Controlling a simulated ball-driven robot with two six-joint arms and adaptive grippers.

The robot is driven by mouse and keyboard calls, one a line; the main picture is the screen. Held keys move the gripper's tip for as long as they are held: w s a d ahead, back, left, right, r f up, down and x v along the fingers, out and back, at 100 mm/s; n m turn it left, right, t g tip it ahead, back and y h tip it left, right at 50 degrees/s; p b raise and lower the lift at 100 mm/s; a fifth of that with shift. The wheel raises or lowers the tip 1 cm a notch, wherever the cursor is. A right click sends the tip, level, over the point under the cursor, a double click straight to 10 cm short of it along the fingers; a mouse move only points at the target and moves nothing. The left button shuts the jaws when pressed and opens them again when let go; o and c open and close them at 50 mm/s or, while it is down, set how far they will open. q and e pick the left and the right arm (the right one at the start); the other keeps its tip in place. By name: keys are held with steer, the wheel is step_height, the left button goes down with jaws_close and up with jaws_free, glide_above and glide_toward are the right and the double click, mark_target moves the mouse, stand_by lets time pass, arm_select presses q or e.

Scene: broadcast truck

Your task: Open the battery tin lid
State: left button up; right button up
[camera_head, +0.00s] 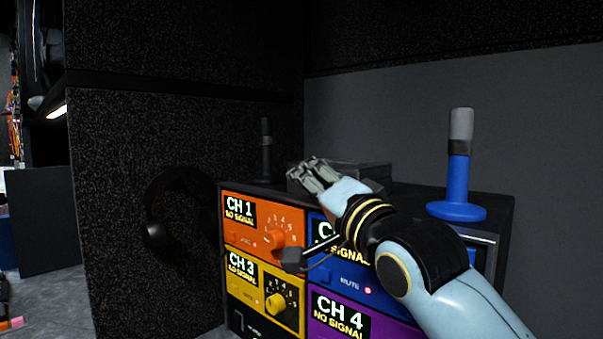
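A dark grey, low box (372,171), which looks like the battery tin, sits on top of the channel unit. My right gripper (312,173) is at the left front part of this box, with its grey fingers over or against it. I cannot tell whether they touch it, or whether the fingers are open or shut. The gripper and wrist hide much of the box's front, and I cannot make out a lid edge. My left gripper is not in view.
The channel unit (231,269) has orange, yellow, blue and purple panels with knobs. A blue stand with a grey top (459,170) is on its right, and a thin dark post (266,150) is at its left. Black headphones (153,227) hang on the dark wall panel.

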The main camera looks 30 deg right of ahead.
steer(key=shift+x, duration=1.2)
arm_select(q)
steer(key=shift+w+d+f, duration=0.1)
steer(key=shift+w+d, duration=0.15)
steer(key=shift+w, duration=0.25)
arm_select(e)
jaws_close()
